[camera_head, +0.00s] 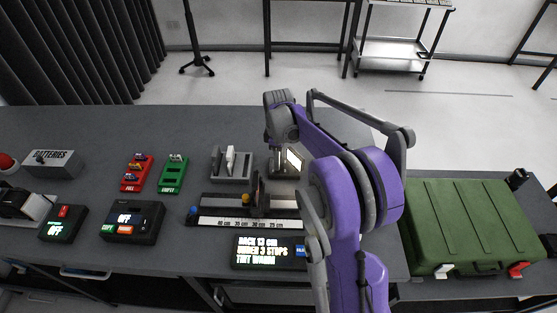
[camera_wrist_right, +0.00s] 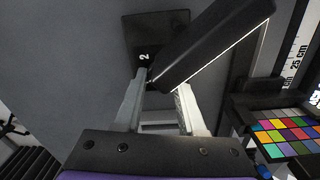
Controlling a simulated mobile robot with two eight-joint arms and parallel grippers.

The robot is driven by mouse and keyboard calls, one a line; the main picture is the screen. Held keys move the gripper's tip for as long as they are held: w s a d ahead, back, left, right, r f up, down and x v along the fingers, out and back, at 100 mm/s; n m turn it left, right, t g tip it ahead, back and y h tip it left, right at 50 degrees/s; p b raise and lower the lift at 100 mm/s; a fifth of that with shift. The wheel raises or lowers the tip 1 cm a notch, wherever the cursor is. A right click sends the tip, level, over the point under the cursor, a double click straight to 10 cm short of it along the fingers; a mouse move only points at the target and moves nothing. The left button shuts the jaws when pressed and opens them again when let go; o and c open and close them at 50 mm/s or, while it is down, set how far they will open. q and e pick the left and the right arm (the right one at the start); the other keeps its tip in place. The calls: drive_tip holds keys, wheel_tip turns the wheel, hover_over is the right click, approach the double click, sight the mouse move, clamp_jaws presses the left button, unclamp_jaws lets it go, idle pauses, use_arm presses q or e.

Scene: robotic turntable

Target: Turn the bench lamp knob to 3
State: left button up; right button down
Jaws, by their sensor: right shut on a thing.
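The bench lamp (camera_head: 294,159) stands near the back right of the bench, its lit face showing beside my right arm. In the right wrist view its dark square base (camera_wrist_right: 157,28) carries a white "2", and its long black head (camera_wrist_right: 215,45) slants across with a bright lower edge. My right gripper (camera_wrist_right: 160,85) is at the base just below the "2", shut on the lamp knob. The knob is mostly hidden between the fingertips and behind the lamp head. In the head view my right gripper (camera_head: 283,160) is largely hidden by its own wrist. My left gripper is not in view.
A ruler rig (camera_head: 245,222) lies in front of the lamp, with a lit text screen (camera_head: 270,251) nearer. A grey slotted holder (camera_head: 231,165) stands left of the lamp. A colour chart (camera_wrist_right: 285,133) is close on the right. A green case (camera_head: 465,225) lies far right.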

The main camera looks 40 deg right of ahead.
drive_tip(key=m+b, duration=0.1)
drive_tip(key=m, duration=0.4)
drive_tip(key=shift+m, duration=0.3)
drive_tip(key=m, duration=0.5)
drive_tip(key=shift+d, duration=0.1)
drive_tip(key=shift+m+b, duration=0.3)
drive_tip(key=c, duration=0.5)
unclamp_jaws()
wheel_tip(320, 180, up, 11)
drive_tip(key=shift+p, duration=0.35)
drive_tip(key=shift+w+f, duration=0.1)
